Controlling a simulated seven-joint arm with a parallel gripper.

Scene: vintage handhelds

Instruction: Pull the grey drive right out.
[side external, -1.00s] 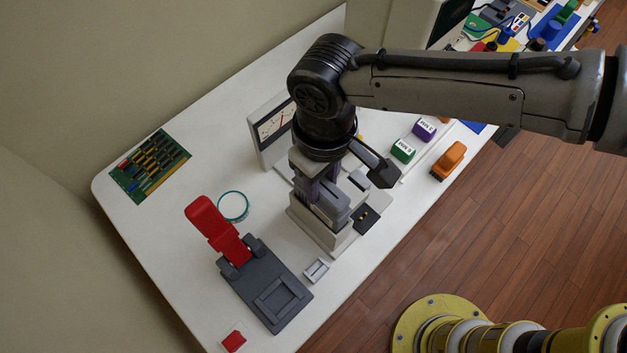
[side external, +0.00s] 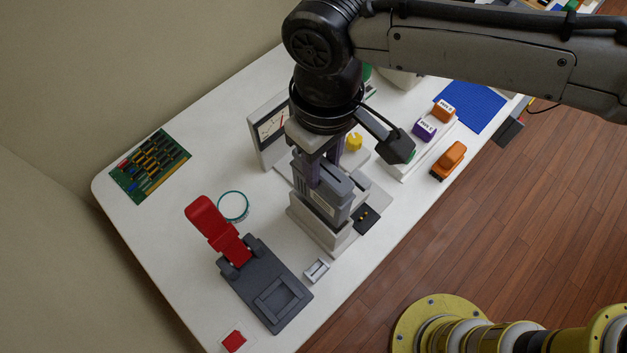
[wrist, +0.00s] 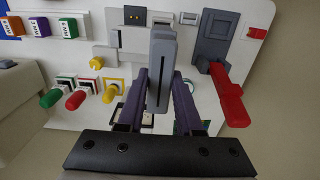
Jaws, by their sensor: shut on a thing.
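The grey drive (side external: 318,197) is upright between the two purple fingers of my gripper (side external: 322,170), which is shut on it. The drive stands up out of the top of a pale grey housing (side external: 322,235). I cannot tell whether its lower end is still inside. In the wrist view the drive (wrist: 161,62) shows its slotted long face between my gripper's fingers (wrist: 161,88).
A dark grey press with a raised red lever (side external: 212,224) stands left of the housing. A small white frame (side external: 316,271) lies in front. A meter (side external: 268,130) stands behind. An orange block (side external: 452,157) and labelled blocks are to the right. The table's front edge is close.

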